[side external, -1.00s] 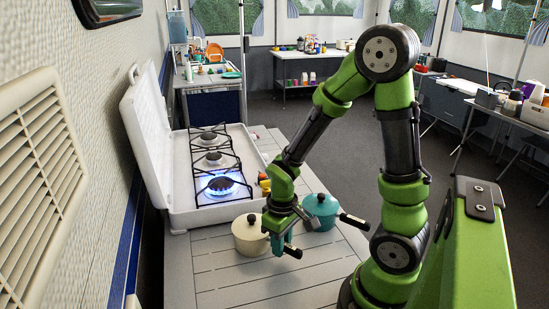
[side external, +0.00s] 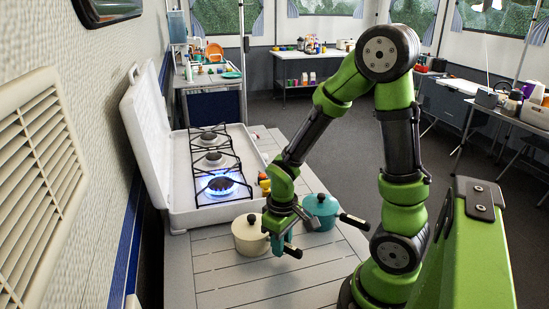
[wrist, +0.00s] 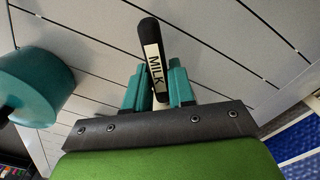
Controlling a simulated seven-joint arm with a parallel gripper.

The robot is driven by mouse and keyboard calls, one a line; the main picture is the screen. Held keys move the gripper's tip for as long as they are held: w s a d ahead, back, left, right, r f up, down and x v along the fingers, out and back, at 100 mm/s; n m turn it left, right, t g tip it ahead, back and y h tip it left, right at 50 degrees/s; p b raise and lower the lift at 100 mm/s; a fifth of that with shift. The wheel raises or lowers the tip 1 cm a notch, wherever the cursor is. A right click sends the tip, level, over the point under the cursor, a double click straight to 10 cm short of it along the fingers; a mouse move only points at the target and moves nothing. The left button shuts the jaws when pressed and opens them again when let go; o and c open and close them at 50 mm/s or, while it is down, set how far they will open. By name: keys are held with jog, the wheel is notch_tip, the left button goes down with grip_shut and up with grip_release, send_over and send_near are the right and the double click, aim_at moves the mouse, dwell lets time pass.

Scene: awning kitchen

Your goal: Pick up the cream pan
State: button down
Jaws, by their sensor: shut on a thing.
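The cream pan (side external: 250,236) stands on the slatted table in front of the stove, with its lid on. Its dark handle (side external: 292,251) points right. My gripper (side external: 281,243) is at that handle, with its teal fingers closed around it. In the wrist view, the black handle (wrist: 151,50) with a white "MILK" label lies between the two fingers of my gripper (wrist: 159,88). The pan's body is not visible in the wrist view. The pan appears to rest on the table.
A teal pan (side external: 320,212) stands just right of my gripper, its dark handle pointing right; it also shows in the wrist view (wrist: 30,85). Behind is a white stove (side external: 188,215) with its lid up and a lit blue flame. The table (side external: 235,285) is clear in front.

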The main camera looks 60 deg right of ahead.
jog(key=shift+w+r, duration=0.1)
jog(key=shift+r, duration=0.1)
jog(key=shift+r, duration=2.8)
